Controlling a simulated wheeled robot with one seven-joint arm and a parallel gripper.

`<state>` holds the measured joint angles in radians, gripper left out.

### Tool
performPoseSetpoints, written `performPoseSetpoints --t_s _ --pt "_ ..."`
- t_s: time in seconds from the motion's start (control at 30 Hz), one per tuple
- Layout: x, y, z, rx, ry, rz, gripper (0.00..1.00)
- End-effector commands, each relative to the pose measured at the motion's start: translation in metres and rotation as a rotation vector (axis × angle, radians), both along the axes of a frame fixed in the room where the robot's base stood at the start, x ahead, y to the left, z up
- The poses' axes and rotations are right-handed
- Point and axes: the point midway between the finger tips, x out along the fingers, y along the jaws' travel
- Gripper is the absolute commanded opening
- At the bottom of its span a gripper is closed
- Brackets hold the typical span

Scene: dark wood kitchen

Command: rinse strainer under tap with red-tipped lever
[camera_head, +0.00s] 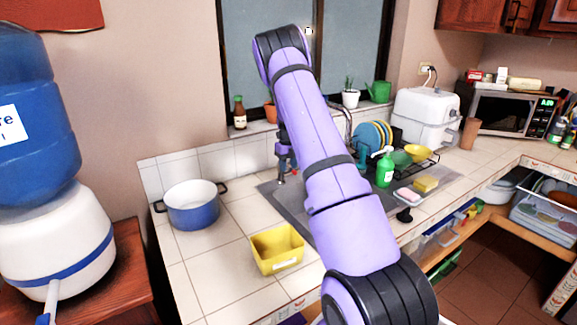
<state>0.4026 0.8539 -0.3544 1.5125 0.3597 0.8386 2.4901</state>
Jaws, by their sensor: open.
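My gripper (283,178) points down over the left end of the grey sink (270,190), small and partly hidden by my purple arm; it is open and I see nothing held in it. A small red spot, perhaps the lever's red tip (295,170), shows just right of it; I cannot tell whether they touch. A curved chrome tap spout (347,118) rises behind my arm, its lower part hidden. I cannot make out a strainer for certain. My arm hides most of the sink basin.
A blue pot (193,208) and a yellow container (277,252) stand on the tiled counter left of my arm. Window and sill lie behind.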

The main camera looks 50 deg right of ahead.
Motion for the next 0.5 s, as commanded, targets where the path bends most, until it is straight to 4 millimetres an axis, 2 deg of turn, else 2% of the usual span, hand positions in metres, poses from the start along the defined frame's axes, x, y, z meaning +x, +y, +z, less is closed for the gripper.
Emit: performPoseSetpoints --t_s 0.27,0.43,0.5 --pt "-0.0002 -0.0001 -0.0012 0.000 0.000 0.000 0.40" --pt "-0.0002 -0.0001 -0.0011 0.000 0.000 0.000 0.04" --pt "-0.0002 -0.0001 -0.0010 0.000 0.000 0.000 0.00"
